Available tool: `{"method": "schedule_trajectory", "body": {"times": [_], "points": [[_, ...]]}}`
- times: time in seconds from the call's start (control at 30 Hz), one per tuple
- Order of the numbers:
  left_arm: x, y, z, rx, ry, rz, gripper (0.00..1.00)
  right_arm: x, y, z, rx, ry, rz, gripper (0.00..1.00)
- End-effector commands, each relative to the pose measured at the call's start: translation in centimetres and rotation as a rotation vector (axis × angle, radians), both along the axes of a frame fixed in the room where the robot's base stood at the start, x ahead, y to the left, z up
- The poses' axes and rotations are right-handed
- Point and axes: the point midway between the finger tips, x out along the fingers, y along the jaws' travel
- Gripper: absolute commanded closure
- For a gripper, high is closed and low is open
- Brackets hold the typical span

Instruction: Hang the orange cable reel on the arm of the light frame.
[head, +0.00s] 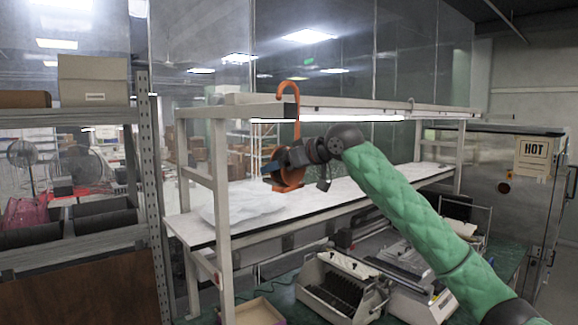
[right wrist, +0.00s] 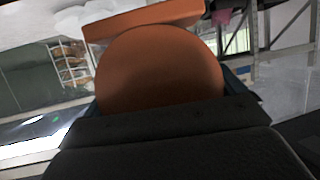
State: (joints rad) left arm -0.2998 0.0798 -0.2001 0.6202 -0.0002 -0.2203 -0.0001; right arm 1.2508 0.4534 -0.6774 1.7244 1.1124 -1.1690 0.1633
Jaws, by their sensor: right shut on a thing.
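The orange cable reel (head: 286,178) hangs below a tall orange hook (head: 290,92) in the head view. The hook's curved top is at the light frame's upper arm (head: 279,109), near its left front end; I cannot tell whether it rests on it. My right gripper (head: 275,172) is shut on the reel from the right side. In the right wrist view the reel's round orange face (right wrist: 160,70) fills the middle, between the jaws. The jaw tips are mostly hidden. My left gripper is not in view.
A white bench top (head: 330,196) lies under the frame, with crumpled clear plastic (head: 240,203) on it. A frame post (head: 222,220) stands left of the reel. A shelf rack (head: 150,160) with boxes is further left. Machines (head: 340,287) stand below the bench.

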Motion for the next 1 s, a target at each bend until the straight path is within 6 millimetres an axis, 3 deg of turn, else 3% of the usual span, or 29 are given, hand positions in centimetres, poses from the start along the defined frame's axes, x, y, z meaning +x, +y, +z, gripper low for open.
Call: {"method": "schedule_trajectory", "body": {"times": [0.87,1.0], "points": [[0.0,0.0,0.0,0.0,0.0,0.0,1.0,-3.2,4.3,0.2,0.001,-0.003,0.002,0.47],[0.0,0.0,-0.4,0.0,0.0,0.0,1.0,-3.1,4.3,-0.9,0.001,-0.002,-0.001,0.47]]}}
